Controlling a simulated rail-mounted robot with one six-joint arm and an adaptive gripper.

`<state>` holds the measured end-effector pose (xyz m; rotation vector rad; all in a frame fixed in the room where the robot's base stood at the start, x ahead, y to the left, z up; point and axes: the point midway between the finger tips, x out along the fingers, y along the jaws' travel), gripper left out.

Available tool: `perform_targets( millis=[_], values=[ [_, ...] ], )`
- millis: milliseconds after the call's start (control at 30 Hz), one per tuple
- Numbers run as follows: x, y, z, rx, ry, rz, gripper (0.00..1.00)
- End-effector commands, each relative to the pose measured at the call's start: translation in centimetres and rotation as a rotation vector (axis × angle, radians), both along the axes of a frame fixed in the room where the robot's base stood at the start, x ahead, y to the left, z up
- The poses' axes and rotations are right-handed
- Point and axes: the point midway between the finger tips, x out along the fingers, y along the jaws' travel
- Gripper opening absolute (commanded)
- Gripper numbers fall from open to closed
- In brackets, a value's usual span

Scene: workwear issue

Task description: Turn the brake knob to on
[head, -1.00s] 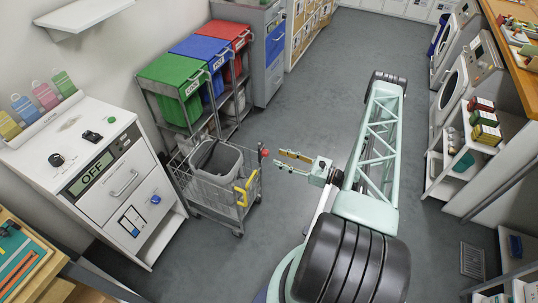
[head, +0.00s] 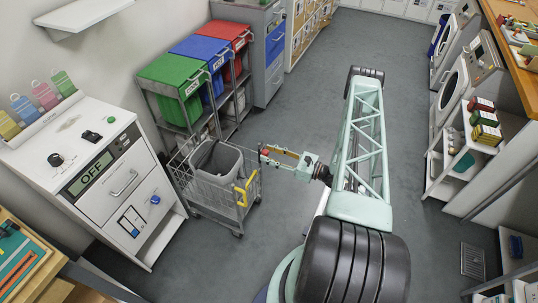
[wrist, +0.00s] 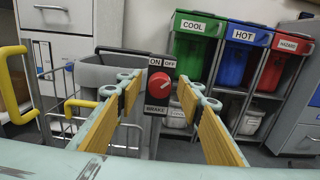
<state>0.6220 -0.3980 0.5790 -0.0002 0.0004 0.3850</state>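The brake knob (wrist: 158,83) is round and red, on a dark plate marked ON at left, OFF at right and BRAKE below. I cannot make out clearly which mark it points to. The plate sits on a post of the wire cart (head: 222,190). My gripper (wrist: 160,90) is open, with one yellow-padded finger to the left of the knob and one to the right. Gaps show between the pads and the knob. In the head view my gripper (head: 274,153) is at the cart's right side, and the knob is small there, at its fingertips.
The cart carries a grey tub (head: 218,160) and a yellow handle (head: 243,191). Green (head: 172,88), blue (head: 203,58) and red (head: 233,40) bins stand behind it. A white cabinet with an OFF display (head: 91,174) is at left. The floor right of the cart is clear.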

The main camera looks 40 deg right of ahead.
Motion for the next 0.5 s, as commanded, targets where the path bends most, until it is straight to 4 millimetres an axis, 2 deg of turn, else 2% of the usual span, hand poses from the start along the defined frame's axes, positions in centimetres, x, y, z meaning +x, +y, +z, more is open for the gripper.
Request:
perform_targets(
  millis=[200, 500],
  values=[
    [0.01, 0.01, 0.01, 0.000, 0.000, 0.000, 0.34],
    [-0.01, 0.02, 0.00, 0.000, 0.000, 0.000, 0.10]
  ],
)
